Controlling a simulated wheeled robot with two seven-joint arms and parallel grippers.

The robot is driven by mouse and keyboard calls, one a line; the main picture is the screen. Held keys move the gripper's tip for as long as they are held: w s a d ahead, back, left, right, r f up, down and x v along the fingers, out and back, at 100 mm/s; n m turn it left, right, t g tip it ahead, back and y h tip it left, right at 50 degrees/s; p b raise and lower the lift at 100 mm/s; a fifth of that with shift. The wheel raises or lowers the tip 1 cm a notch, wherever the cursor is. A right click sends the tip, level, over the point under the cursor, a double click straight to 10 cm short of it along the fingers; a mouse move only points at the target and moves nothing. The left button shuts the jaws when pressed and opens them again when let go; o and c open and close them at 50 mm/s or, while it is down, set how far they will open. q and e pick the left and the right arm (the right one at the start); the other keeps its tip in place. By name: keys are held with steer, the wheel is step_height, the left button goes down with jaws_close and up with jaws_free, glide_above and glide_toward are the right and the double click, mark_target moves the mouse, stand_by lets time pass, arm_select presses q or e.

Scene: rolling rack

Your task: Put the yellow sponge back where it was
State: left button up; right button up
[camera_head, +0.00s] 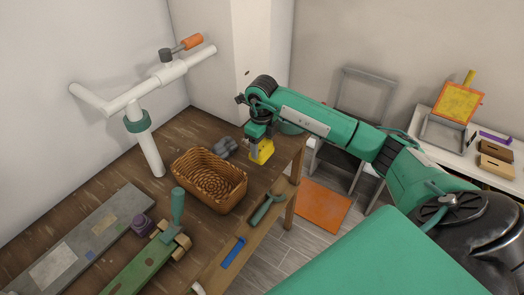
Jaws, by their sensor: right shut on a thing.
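The yellow sponge (262,152) hangs under my right gripper (259,138), near the far right corner of the brown wooden bench (178,132). My right arm reaches in from the right and its gripper points down, shut on the sponge. The gripper hides the sponge's upper part. I cannot tell whether the sponge's underside touches the bench top. My left gripper is not in view.
A wicker basket (222,196) and a small grey object (225,147) are left of the sponge. A green-handled tool (268,207) and a blue tool (233,252) lie on the lower ledge. A white pipe stand (150,145) rises behind. A white table (433,107) is at right.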

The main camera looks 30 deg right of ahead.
mark_target(262, 153)
step_height(262, 153, down, 4)
steer(key=shift+r+p, duration=0.1)
steer(key=shift+p, duration=0.5)
steer(key=shift+f, duration=0.3)
steer(key=shift+f, duration=0.1)
steer(key=o, duration=0.9)
